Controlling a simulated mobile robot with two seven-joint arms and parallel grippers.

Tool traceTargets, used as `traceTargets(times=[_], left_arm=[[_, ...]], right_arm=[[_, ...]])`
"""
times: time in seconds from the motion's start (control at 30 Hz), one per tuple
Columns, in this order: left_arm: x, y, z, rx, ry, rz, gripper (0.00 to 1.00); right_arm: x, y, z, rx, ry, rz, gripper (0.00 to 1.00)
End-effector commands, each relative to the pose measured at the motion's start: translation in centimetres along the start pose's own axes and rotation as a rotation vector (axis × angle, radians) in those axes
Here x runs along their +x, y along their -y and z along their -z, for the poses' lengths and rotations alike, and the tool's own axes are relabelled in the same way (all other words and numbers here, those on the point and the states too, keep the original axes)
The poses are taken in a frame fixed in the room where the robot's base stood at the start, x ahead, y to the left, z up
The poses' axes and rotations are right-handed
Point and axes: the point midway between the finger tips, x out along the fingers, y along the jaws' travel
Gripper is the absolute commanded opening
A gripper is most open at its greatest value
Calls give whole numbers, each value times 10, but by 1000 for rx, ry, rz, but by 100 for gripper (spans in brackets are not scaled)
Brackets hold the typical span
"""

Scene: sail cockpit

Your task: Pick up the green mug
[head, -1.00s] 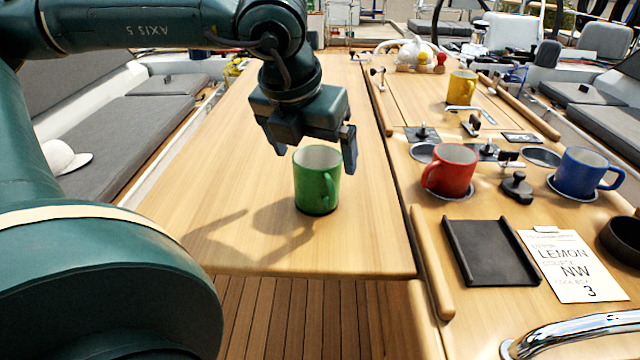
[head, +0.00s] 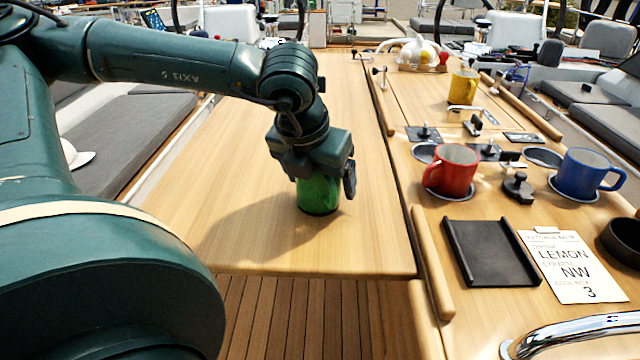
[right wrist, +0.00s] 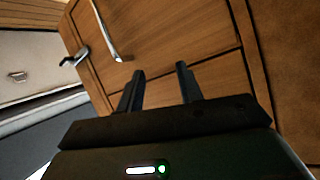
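The green mug (head: 318,195) stands upright on the left wooden table leaf in the head view. My left gripper (head: 322,186) is down over the mug from above and hides its rim and upper part. One finger shows at the mug's right side; the other is hidden or hard to make out, so I cannot tell whether the fingers press on the mug. My right gripper (right wrist: 160,88) shows in the right wrist view with its two fingers apart and nothing between them, in front of a wooden panel.
A red mug (head: 451,171), a blue mug (head: 585,174) and a yellow mug (head: 463,87) stand on the right part of the table. A dark tray (head: 490,252) and a paper card (head: 572,266) lie in front. The left leaf around the green mug is clear.

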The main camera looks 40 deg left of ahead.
Motion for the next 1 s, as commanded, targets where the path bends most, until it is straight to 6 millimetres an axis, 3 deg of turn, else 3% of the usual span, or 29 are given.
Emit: traceTargets(times=[0.5,0.77,1.0], left_arm=[[-1,0,0,0,1,0,41],[-2,0,-1,0,2,0,41],[-24,0,-11,0,7,-1,41]], right_arm=[[0,0,-1,1,3,1,36],[0,1,-2,2,4,1,36],[-1,1,0,0,5,0,36]])
